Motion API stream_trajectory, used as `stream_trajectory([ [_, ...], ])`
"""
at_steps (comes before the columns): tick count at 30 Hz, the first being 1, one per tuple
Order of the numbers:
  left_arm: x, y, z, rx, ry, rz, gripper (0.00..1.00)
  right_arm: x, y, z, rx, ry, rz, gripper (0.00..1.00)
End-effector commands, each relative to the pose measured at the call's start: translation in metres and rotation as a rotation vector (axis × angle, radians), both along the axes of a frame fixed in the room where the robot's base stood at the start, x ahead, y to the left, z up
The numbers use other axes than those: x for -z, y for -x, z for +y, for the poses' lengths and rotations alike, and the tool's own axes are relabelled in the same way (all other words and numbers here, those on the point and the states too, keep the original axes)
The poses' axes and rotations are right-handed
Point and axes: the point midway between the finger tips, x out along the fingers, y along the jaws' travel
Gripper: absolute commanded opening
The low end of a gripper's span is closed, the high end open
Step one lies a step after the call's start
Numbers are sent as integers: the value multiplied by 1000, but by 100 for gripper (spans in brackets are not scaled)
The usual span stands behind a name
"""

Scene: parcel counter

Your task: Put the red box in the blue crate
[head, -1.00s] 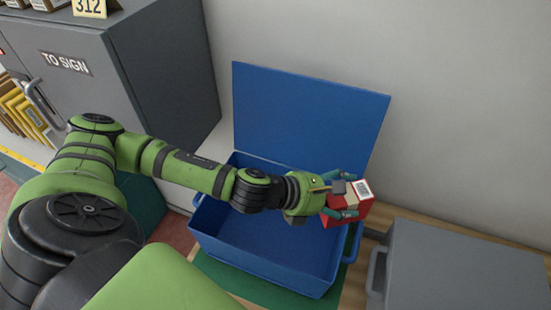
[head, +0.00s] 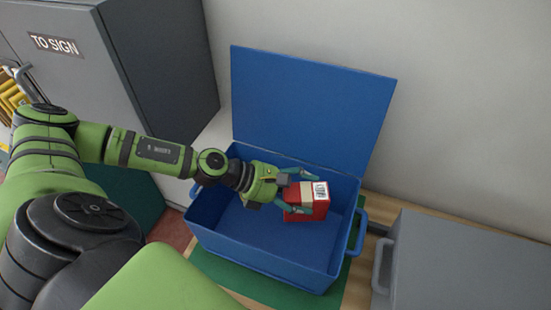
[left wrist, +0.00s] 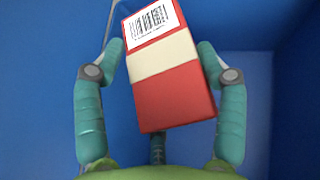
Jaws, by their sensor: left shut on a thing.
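The red box (head: 308,213) has a cream band and a white barcode label. My left gripper (head: 308,192) is shut on it, with one finger on each side, inside the outline of the open blue crate (head: 255,262). Whether the box touches the crate floor I cannot tell. In the left wrist view the red box (left wrist: 175,98) sits slightly tilted between the fingertips of the left gripper (left wrist: 163,50), with blue crate surfaces behind it. My right gripper is not in view.
The crate's blue lid (head: 310,105) stands open at the back, near the wall. A grey case (head: 470,265) with a handle stands to the right. A grey cabinet (head: 160,60) marked "TO SIGN" stands at the left. The crate floor left of the box looks clear.

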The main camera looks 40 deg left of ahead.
Motion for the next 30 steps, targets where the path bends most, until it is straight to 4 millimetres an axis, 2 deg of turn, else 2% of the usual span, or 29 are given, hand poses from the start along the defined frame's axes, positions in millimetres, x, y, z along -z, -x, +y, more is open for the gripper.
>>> stream_trajectory([
  [5,1,-13,4,3,-11,8,29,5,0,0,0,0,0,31],
  [13,49,-14,5,1,-11,24,29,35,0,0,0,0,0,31],
  [19,66,-14,5,1,-14,20,29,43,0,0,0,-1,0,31],
  [25,96,-14,5,0,-12,22,29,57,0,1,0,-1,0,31],
  [30,101,-15,5,1,-13,18,29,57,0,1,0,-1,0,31],
])
